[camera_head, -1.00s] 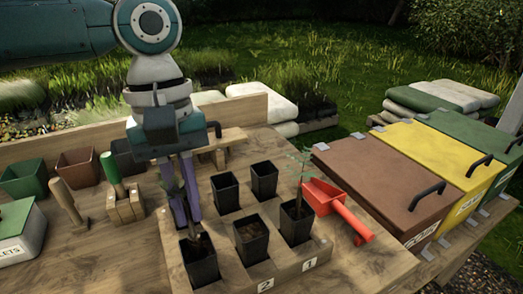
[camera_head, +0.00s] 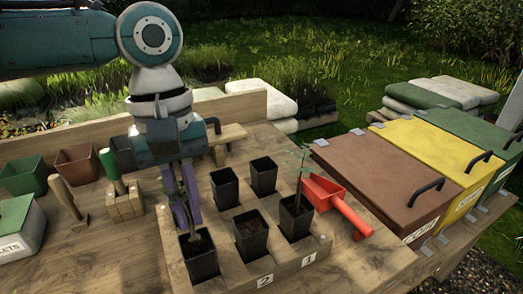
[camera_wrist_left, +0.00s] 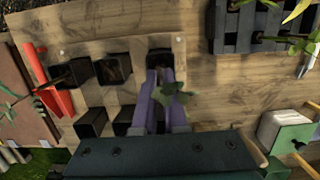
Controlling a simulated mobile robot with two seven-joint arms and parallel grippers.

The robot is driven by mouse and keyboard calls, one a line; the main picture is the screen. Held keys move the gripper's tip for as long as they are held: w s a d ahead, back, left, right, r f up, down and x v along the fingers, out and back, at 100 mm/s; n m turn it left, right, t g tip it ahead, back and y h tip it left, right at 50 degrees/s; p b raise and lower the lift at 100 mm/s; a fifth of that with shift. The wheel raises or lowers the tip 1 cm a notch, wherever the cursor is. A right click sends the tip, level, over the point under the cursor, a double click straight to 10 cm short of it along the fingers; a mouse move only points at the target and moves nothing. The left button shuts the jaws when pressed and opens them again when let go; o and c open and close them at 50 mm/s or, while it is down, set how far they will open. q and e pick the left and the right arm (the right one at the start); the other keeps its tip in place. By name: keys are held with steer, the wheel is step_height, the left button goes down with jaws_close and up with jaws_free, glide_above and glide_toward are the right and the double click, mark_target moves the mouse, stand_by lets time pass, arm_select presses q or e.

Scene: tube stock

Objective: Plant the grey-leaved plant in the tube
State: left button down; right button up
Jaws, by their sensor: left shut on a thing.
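My left gripper (camera_head: 186,212) is shut on the grey-leaved plant (camera_head: 187,208), with its purple fingers around the stem. The plant is upright and its lower end is at the mouth of the front-left black tube (camera_head: 202,266), which shows dark soil. I cannot tell how deep the root end sits. In the left wrist view the leaves (camera_wrist_left: 173,92) lie between the fingers (camera_wrist_left: 165,88), and the tube (camera_wrist_left: 158,56) is just beyond the fingertips. My right gripper is not in view.
The wooden rack (camera_head: 290,265) holds other black tubes; one has a green seedling (camera_head: 300,180). A red scoop (camera_head: 338,203) lies to its right. A brown-lidded bin (camera_head: 375,180) stands farther right. A wooden block with a green-handled tool (camera_head: 112,172) and a mallet (camera_head: 66,197) stand left.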

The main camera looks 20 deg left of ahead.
arm_select(q)
steer(key=shift+f, duration=0.15)
steer(key=shift+f, duration=0.7)
steer(key=shift+f+p, duration=0.3)
stand_by(1.2)
steer(key=shift+f+p, duration=0.35)
stand_by(0.6)
stand_by(0.5)
steer(key=c, duration=0.9)
jaws_free()
steer(key=shift+c, duration=0.2)
